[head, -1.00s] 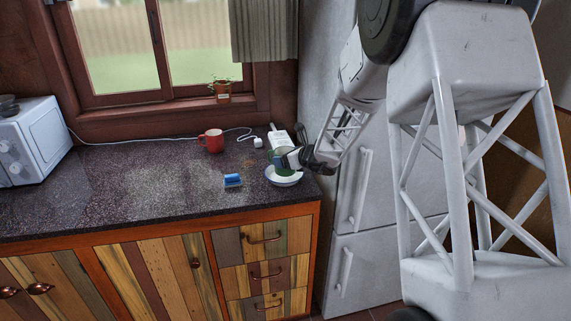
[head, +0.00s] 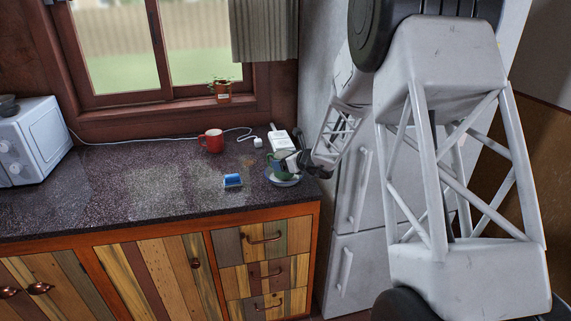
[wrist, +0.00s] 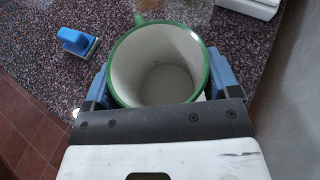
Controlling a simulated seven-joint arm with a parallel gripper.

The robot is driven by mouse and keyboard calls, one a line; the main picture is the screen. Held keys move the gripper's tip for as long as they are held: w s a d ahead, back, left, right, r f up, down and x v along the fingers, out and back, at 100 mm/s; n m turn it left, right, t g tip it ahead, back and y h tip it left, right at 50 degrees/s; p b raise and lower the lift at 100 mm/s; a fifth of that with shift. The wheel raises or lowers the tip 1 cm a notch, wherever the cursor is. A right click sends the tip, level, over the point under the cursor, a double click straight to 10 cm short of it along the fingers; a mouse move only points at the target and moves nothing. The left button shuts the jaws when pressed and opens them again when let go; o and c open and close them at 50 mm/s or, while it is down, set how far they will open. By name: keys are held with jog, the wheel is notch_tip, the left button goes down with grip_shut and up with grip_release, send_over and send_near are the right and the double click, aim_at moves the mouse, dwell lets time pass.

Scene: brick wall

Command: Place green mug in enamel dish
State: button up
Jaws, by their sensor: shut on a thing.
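The green mug (head: 279,169), green outside with a cream inside, is upright near the right end of the counter. In the wrist view the mug (wrist: 158,62) is empty, with its handle at the top. My gripper (head: 286,165) is shut on the mug; in the wrist view its blue fingers (wrist: 160,82) press on both sides of the mug. The white enamel dish (head: 286,182) with a dark-looking rim is directly below the mug. The mug's base is low over or in the dish; I cannot tell whether it touches. The mug hides most of the dish.
A blue-topped sponge or brush (head: 232,180) lies left of the dish. The fridge (head: 352,200) is close on the right. The counter's left middle is clear.

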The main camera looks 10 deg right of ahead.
jog(key=shift+f, duration=0.4)
jog(key=shift+f, duration=0.2)
jog(key=o, duration=0.9)
jog(key=shift+o, duration=0.2)
jog(key=shift+r, duration=0.15)
jog(key=shift+v, duration=0.8)
jog(key=v, duration=1)
jog(key=shift+s, duration=0.2)
jog(key=shift+d, duration=0.1)
jog(key=shift+r, duration=0.1)
